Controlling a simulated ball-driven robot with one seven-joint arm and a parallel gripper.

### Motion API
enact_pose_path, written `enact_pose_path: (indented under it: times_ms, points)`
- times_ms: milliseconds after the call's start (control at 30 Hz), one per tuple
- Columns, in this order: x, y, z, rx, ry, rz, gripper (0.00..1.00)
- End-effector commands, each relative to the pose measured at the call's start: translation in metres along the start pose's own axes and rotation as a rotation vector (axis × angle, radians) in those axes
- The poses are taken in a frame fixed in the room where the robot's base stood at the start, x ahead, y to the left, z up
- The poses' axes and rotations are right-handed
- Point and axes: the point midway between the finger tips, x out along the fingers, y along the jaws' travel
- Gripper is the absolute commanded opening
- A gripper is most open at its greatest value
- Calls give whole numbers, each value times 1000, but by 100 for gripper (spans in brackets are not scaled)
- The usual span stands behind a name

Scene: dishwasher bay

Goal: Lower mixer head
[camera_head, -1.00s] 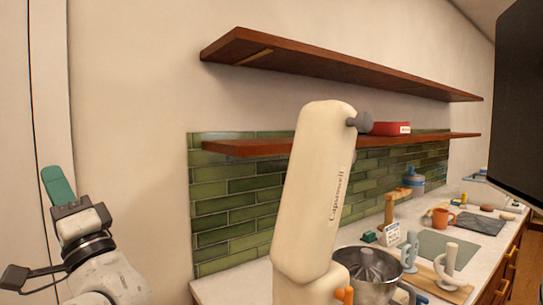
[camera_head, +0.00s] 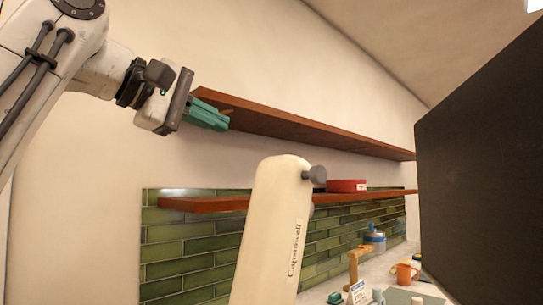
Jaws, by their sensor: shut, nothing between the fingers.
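The cream mixer head (camera_head: 272,232) is tilted up, standing nearly upright in the lower middle of the view. It has a grey knob (camera_head: 315,175) at its upper right and lettering along its side. Its base and bowl are below the picture's edge. My gripper (camera_head: 222,122) is at the upper left, above and to the left of the mixer head's top, in front of the upper shelf's left end. Its green fingers are shut with nothing between them and point right. It appears apart from the mixer.
Two brown wall shelves, an upper one (camera_head: 300,128) and a lower one (camera_head: 205,203), run along the wall. A red box (camera_head: 347,186) sits on the lower one. An orange mug (camera_head: 405,273) stands on the counter. A large dark panel (camera_head: 480,170) fills the right side.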

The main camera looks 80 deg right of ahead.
Motion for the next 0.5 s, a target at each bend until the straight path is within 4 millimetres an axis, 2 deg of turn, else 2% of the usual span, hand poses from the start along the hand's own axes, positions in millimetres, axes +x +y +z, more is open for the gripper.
enact_pose_path:
  times_ms: [233, 500]
  points:
    - [17, -3, 1, 19, 6, -40, 0]
    - [68, -4, 1, 18, 4, -37, 0]
